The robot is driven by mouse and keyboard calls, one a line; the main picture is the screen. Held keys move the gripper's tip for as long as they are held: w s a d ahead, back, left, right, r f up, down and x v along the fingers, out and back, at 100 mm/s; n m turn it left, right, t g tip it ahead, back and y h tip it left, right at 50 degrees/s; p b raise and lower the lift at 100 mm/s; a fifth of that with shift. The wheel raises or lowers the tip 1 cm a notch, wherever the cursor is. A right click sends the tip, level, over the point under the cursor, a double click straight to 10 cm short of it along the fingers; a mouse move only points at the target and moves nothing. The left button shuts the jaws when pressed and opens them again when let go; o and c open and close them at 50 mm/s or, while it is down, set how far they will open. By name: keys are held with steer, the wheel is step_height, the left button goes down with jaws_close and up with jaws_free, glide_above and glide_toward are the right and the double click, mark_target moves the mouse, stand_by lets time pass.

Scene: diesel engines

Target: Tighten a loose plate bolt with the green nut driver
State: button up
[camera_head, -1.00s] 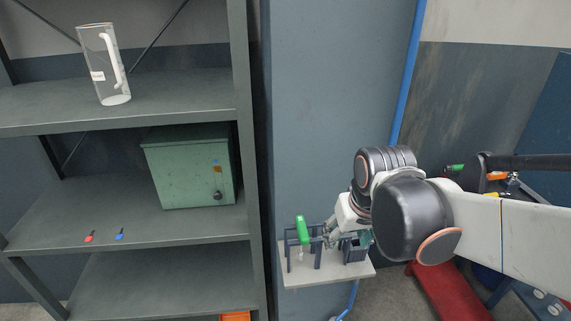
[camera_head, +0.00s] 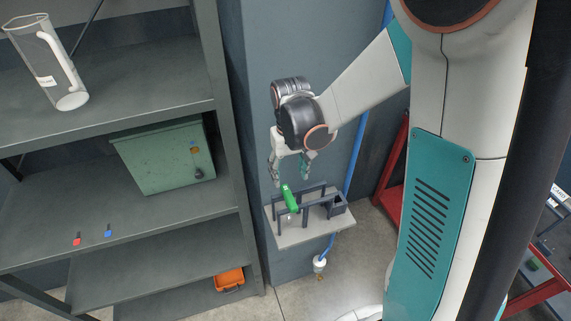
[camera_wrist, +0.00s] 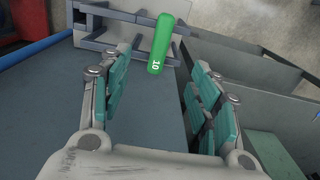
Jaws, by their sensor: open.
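The green nut driver (camera_head: 289,198) stands in a dark rack (camera_head: 318,203) on a small pale wall shelf (camera_head: 292,236). Its handle leans a little to the left at the top. In the wrist view the green handle (camera_wrist: 161,43), marked "10", lies beyond and between my fingers. My gripper (camera_head: 290,177) is open and empty, just above the handle in the head view. In the wrist view my gripper (camera_wrist: 168,75) shows its teal finger pads spread to both sides, apart from the handle. The driver's lower end is partly hidden by the rack. No plate bolt is visible.
A grey shelving unit (camera_head: 232,150) stands at the left with a clear jug (camera_head: 48,62), a green box (camera_head: 165,157) and an orange case (camera_head: 229,280). A red frame (camera_head: 388,185) stands at the right. A blue pipe (camera_head: 357,150) runs beside the wall shelf.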

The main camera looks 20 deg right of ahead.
steer(key=b, duration=0.4)
glide_above(289, 196)
steer(key=shift+w+f, duration=0.1)
steer(key=shift+f, duration=2.75)
step_height(289, 196, down, 5)
steer(key=b, duration=0.4)
jaws_close()
steer(key=shift+r, duration=0.1)
step_height(289, 196, up, 16)
steer(key=p, duration=1)
